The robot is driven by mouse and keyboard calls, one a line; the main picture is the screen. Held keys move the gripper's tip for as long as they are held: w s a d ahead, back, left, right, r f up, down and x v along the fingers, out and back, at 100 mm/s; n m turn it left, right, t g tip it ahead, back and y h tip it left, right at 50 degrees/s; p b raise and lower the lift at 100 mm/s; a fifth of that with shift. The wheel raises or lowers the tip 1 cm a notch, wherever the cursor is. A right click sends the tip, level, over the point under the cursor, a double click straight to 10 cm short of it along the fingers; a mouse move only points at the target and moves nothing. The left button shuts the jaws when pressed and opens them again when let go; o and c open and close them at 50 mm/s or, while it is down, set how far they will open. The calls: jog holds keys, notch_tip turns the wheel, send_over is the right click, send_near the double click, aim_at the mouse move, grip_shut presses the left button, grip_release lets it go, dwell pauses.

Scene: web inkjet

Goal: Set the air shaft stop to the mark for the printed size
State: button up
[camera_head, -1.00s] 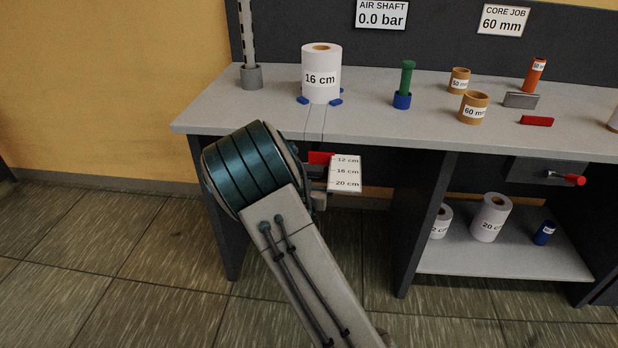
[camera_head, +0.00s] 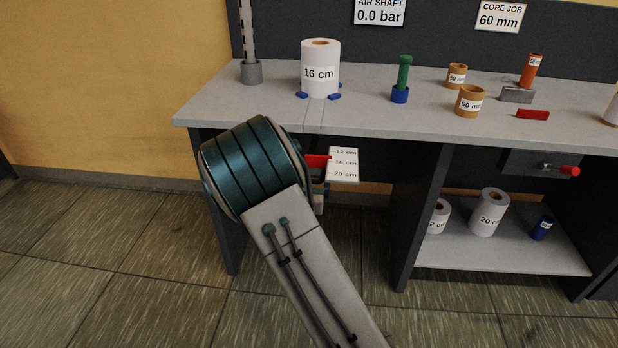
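A white scale card (camera_head: 343,172) marked 12, 16 and 20 cm hangs below the left part of the bench's front edge. A red pointer (camera_head: 317,161) points at it from the left, its tip about level with the 16 cm mark. The paper roll (camera_head: 320,73) printed "16 cm" stands upright on the bench among small blue pieces (camera_head: 302,95). My teal and grey arm fills the area left of and below the pointer. My gripper's fingers are hidden behind it, and I cannot tell whether they touch the stop.
The bench top (camera_head: 230,110) also holds a green-handled tool (camera_head: 404,74), brown cores (camera_head: 469,103), an orange cylinder (camera_head: 531,70) and a red bar (camera_head: 533,115). Rolls (camera_head: 488,213) sit on the lower shelf. A red-tipped lever (camera_head: 568,171) sticks out at right. Floor at left is clear.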

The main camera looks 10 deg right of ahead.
jog(key=shift+w, duration=0.15)
jog(key=o, duration=1)
jog(key=shift+p+v, duration=1.15)
jog(key=shift+v, duration=5.8)
jog(key=shift+r, duration=0.1)
